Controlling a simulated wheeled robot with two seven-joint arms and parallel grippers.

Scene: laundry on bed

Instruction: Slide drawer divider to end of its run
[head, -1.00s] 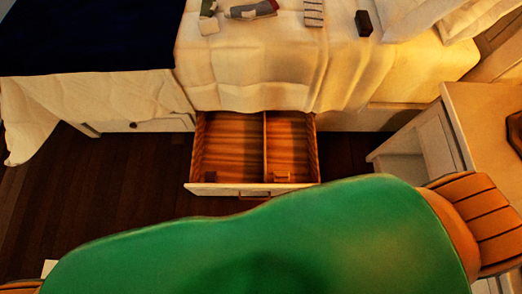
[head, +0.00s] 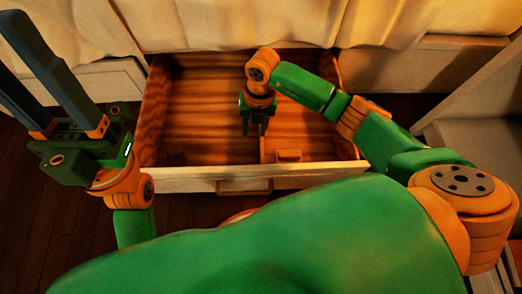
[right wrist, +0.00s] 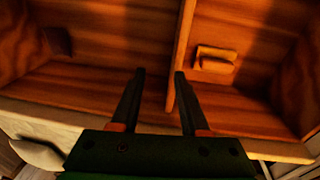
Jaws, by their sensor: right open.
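The open wooden drawer (head: 180,180) lies ahead of me beneath the bed. Its divider (head: 263,151) runs front to back, right of the drawer's middle, and is partly hidden by my right arm in the head view. It shows more clearly in the right wrist view (right wrist: 183,45). My right gripper (head: 254,131) is open, pointing down over the drawer. In the right wrist view its fingers (right wrist: 160,74) are apart, and the right one overlaps the divider; I cannot tell whether they touch. My left gripper (head: 12,38) is open and empty, raised left of the drawer.
A small wooden block (right wrist: 214,60) sits in the right compartment, and a dark block (right wrist: 58,41) is in the left one. The bed's cloth (head: 210,22) hangs behind the drawer. A pale furniture piece (head: 480,105) stands at the right.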

